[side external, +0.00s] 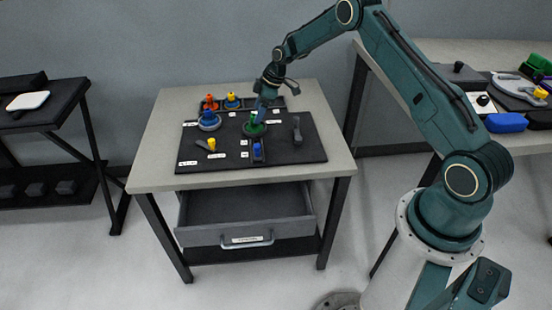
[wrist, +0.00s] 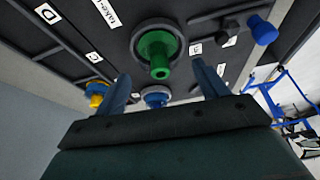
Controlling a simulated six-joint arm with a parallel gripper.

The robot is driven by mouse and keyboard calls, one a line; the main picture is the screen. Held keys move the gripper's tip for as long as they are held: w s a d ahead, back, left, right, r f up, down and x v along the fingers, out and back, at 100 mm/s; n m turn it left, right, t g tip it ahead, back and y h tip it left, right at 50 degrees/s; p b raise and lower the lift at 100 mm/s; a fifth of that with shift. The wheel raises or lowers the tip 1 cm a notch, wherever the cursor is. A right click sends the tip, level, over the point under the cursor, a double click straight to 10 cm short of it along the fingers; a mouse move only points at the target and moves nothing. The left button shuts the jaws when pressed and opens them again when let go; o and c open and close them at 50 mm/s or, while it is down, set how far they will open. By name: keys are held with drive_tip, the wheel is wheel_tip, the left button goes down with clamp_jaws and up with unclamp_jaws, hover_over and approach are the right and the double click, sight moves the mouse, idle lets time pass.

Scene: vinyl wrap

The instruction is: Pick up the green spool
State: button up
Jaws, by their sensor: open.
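The green spool (side external: 254,129) stands upright on the black mat (side external: 304,152) on the table, with a grey ring around its base. In the wrist view the green spool (wrist: 158,48) shows its round flange and narrower stem. My gripper (side external: 262,108) is just above it in the side view, pointing down. In the wrist view my gripper (wrist: 160,72) is open, with one blue finger on each side of the spool's stem end. The fingers look apart from the spool; their exact height over it is hard to tell.
A blue spool (side external: 208,118) on a pale ring stands left of the green one. A small blue peg (side external: 257,151) is in front, a dark tool (side external: 297,131) to the right. The drawer (side external: 245,211) below is open.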

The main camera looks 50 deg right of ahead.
sight(255, 115)
drive_tip(key=shift+x, duration=2.25)
drive_tip(key=shift+w+r, duration=0.1)
drive_tip(key=shift+c, duration=0.4)
drive_tip(key=c, duration=0.8)
drive_tip(key=shift+r, duration=0.15)
wheel_tip(255, 115, up, 20)
drive_tip(key=shift+f, duration=0.15)
